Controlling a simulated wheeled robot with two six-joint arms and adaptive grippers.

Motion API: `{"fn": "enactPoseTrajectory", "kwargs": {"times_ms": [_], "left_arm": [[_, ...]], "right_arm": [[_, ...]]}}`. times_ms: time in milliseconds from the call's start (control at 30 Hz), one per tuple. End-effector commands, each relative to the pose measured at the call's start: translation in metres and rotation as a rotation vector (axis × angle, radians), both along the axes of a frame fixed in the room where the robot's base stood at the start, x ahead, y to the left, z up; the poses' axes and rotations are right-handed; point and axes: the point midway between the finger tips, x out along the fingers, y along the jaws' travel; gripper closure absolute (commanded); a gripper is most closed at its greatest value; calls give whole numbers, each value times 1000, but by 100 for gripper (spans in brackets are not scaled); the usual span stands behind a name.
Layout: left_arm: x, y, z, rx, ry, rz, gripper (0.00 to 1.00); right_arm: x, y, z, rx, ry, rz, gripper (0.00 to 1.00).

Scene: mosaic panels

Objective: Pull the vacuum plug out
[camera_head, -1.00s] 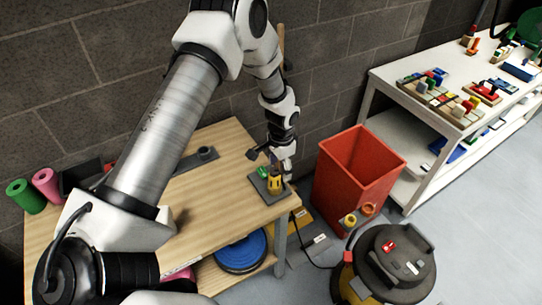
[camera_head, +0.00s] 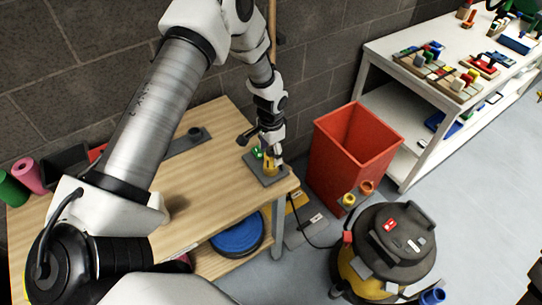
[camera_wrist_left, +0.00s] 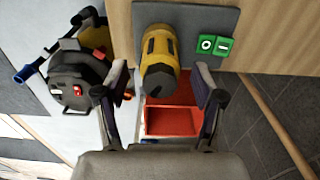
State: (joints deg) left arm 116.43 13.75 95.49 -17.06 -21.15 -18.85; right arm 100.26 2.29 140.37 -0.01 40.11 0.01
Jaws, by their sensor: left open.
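The yellow and dark plug (camera_head: 269,167) stands on a grey plate (camera_head: 264,181) at the near right corner of the wooden table. In the left wrist view the plug (camera_wrist_left: 159,62) stands out from the grey plate (camera_wrist_left: 200,18), beside a green switch (camera_wrist_left: 214,45). My left gripper (camera_head: 274,158) is right at the plug in the head view. In the left wrist view its open fingers (camera_wrist_left: 160,98) lie either side of the plug's near end, with a gap on both sides. The vacuum (camera_head: 388,246) stands on the floor, with a dark cord running towards the table. My right gripper is out of view.
A red bin (camera_head: 350,160) stands just right of the table (camera_head: 215,185). A white shelf (camera_head: 410,80) with coloured blocks is at the right. Pink and green rolls (camera_head: 28,176) lie at the table's left. Open floor lies at the lower right.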

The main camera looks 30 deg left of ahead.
Motion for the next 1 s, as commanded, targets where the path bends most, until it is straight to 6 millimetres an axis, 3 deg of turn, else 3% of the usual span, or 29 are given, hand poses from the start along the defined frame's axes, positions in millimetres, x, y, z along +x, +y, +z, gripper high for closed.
{"fn": "enactPoseTrajectory", "kwargs": {"times_ms": [100,300,1000], "left_arm": [[0,0,-24,0,0,0,31],[0,0,-40,0,0,0,31],[1,0,-40,0,0,-1,31]], "right_arm": [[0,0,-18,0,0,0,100],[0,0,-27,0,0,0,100],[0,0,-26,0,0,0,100]]}}
